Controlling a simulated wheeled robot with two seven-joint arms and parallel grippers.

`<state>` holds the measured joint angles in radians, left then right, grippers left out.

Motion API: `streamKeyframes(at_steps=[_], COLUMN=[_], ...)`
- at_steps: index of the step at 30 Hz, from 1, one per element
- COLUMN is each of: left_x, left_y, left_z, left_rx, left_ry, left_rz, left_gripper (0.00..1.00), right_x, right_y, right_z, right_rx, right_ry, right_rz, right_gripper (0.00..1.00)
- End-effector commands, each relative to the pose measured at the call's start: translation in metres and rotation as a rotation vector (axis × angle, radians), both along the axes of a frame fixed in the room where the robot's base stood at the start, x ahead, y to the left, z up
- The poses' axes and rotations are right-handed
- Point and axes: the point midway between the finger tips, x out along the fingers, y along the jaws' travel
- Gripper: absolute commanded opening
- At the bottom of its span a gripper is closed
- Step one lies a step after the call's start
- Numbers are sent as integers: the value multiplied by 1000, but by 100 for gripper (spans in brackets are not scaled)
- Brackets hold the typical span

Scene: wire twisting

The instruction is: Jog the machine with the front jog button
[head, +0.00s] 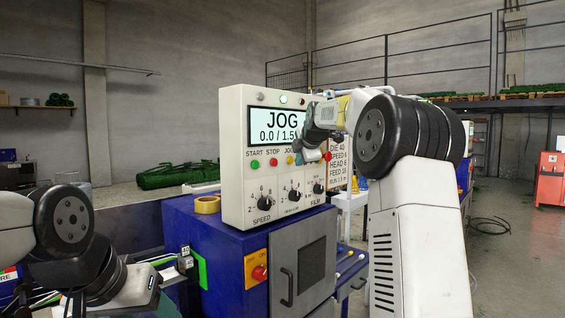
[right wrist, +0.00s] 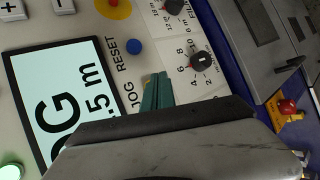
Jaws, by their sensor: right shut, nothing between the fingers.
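The upright control panel (head: 236,190) stands on the blue machine. Its display (head: 278,126) reads JOG and 0.0 / 1.5. The yellow JOG button (head: 291,160) is in the row below, right of the red STOP button (head: 273,162). My right gripper (head: 299,157) is shut and empty, its tips close to the panel by the JOG button. In the right wrist view its teal fingertips (right wrist: 157,92) lie over the JOG button's place, beside the JOG label; contact cannot be told. The blue RESET button (right wrist: 134,46) is next to them. My left gripper is not seen.
Black knobs (head: 264,203) line the panel's lower part, and a red emergency stop (head: 327,156) is at its right. Yellow tape (head: 207,204) lies on the machine top. A red ON/OFF switch (head: 260,272) is on the front, beside a grey door (head: 301,270).

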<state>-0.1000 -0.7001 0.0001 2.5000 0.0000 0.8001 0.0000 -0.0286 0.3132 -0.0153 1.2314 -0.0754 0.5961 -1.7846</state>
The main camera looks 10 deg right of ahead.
Motion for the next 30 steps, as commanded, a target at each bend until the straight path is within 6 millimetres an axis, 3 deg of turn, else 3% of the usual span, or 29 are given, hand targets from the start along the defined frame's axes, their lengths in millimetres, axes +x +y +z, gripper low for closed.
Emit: streamKeyframes(at_steps=[8,21,30], left_x=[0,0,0], left_y=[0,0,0], left_z=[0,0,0], left_rx=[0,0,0], left_ry=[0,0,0], left_rz=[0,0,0], left_gripper=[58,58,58], right_x=[-2,-35,-40], right_y=[-2,-27,-31], right_z=[0,0,0], right_rx=[0,-1,-1], right_ry=[0,1,0], right_rz=[0,-1,1], right_gripper=[0,0,0])
